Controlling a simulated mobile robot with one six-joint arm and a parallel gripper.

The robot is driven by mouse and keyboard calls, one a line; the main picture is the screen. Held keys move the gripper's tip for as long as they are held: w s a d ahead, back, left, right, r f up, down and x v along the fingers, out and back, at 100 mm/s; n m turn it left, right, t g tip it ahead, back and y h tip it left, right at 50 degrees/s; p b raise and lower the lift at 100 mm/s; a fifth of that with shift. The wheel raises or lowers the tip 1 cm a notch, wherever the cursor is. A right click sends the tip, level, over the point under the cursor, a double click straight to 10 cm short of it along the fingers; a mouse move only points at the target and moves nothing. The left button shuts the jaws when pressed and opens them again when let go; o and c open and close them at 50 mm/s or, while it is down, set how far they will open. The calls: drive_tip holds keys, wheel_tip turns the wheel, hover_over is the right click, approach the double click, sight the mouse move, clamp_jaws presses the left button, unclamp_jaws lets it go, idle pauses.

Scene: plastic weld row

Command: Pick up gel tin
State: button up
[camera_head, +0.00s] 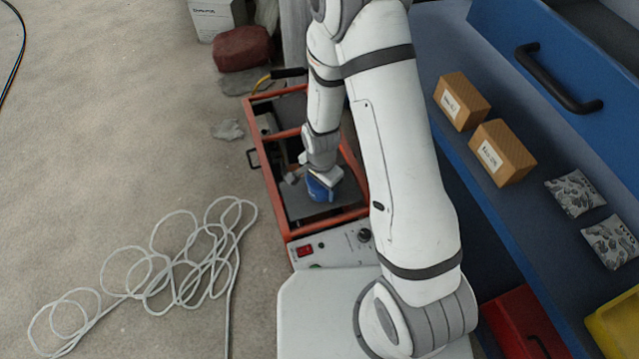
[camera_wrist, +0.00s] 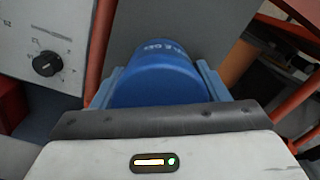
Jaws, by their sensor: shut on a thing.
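The blue gel tin (camera_head: 319,189) is at the end of my arm, over the dark grey plate (camera_head: 293,203) of the orange-framed machine. In the wrist view the tin (camera_wrist: 160,80) fills the space between the two fingers, with pale lettering on its far end. My gripper (camera_wrist: 160,92) is shut on the tin, one finger on each side. It also shows in the head view (camera_head: 322,182), with the hand partly covering the tin. I cannot tell whether the tin touches the plate.
The machine's orange frame (camera_head: 272,190) surrounds the tin closely, with a control panel (camera_head: 333,246) at its front. On the right, a blue bench (camera_head: 455,150) holds two cardboard boxes (camera_head: 502,152) and two patterned packets (camera_head: 574,193). A white cable (camera_head: 160,270) lies coiled on the floor.

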wheel_tip(320, 180, up, 10)
drive_tip(key=p, duration=0.3)
drive_tip(key=shift+w+r, duration=0.1)
drive_tip(key=w+d+r+n, duration=0.9)
drive_tip(key=w+d+r, duration=0.2)
drive_tip(key=d, duration=0.1)
drive_tip(key=r+p, duration=0.3)
drive_tip(key=p, duration=0.4)
drive_tip(key=s+r+p, duration=0.1)
drive_tip(key=r+p, duration=0.2)
drive_tip(key=p, duration=0.4)
drive_tip(key=r+p, duration=0.4)
drive_tip(key=p, duration=0.3)
drive_tip(key=shift+s+d+r, duration=0.1)
drive_tip(key=shift+s+d, duration=0.05)
drive_tip(key=shift+s, duration=0.25)
